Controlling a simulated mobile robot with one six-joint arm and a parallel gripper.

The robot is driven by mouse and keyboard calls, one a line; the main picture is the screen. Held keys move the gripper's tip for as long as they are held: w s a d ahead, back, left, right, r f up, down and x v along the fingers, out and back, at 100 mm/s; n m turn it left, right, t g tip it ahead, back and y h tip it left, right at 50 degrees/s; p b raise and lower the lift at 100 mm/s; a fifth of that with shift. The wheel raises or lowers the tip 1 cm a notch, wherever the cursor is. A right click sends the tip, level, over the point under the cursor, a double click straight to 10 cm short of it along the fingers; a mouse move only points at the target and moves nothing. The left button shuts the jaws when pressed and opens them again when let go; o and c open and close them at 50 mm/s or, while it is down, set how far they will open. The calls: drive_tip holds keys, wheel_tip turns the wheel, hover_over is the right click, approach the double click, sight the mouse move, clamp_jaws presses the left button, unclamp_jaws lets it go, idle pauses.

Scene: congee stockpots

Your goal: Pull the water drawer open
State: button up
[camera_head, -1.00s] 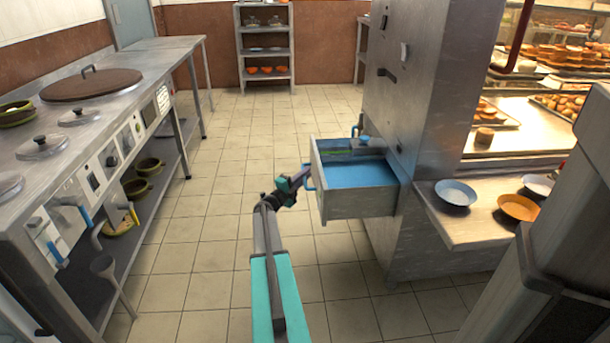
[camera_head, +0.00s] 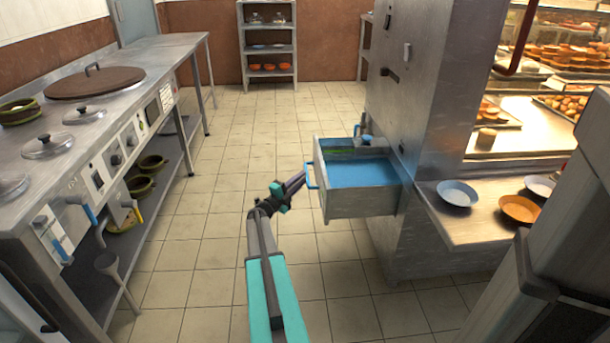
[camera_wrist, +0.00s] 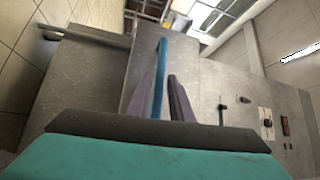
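The water drawer (camera_head: 358,203) is a grey metal drawer standing out from the steel cabinet, with blue water (camera_head: 360,173) inside. Its blue handle (camera_head: 311,175) is on the left-facing front. My gripper (camera_head: 304,176) is at that handle, left of the drawer. In the wrist view the blue handle (camera_wrist: 160,75) stands between the two dark fingers of my gripper (camera_wrist: 162,78). The fingers are apart, with a gap between the handle and the right finger. The handle lies close to the left finger.
A steel counter (camera_head: 180,52) with lidded pots lines the left side. A ledge (camera_head: 470,230) with several bowls is at right below lit bread shelves. A shelf rack (camera_head: 268,48) stands at the back. The tiled floor (camera_head: 225,175) between is clear.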

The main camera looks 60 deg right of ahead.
drive_tip(key=p+v, duration=0.1)
drive_tip(key=v, duration=0.7)
drive_tip(key=shift+w+a+p, duration=0.15)
drive_tip(key=shift+a+p, duration=0.15)
drive_tip(key=shift+a, duration=0.1)
